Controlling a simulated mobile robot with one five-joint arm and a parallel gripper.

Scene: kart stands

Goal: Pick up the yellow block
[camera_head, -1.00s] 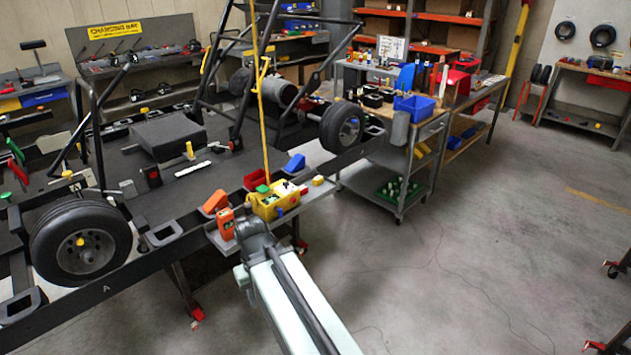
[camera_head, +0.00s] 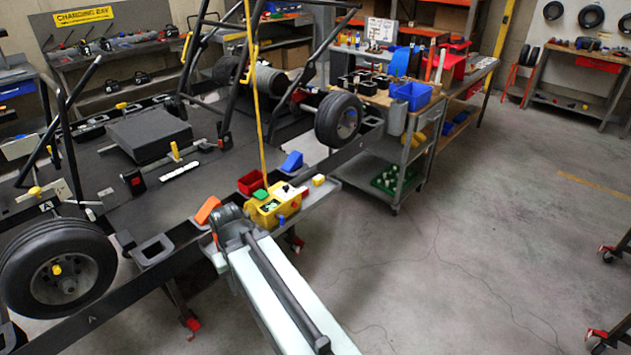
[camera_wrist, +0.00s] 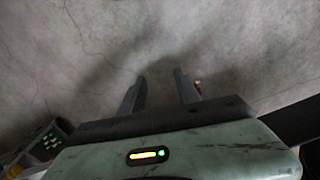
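A small yellow block (camera_head: 318,180) lies at the right end of the grey side tray (camera_head: 322,196) on the kart stand, in the head view. It is beside a larger yellow box (camera_head: 270,208) with controls on it. My arm's end is just left of and in front of that box, apart from the block. My gripper's fingers are not visible there. In the wrist view my gripper (camera_wrist: 160,88) has its two fingers apart, with only grey floor between and beyond them. The block is not visible in the wrist view.
A red bin (camera_head: 251,183), a blue wedge (camera_head: 292,162) and an orange piece (camera_head: 207,210) sit near the yellow box. A yellow cord (camera_head: 258,100) hangs above it. A wheel (camera_head: 338,120) and a trolley (camera_head: 398,190) stand behind.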

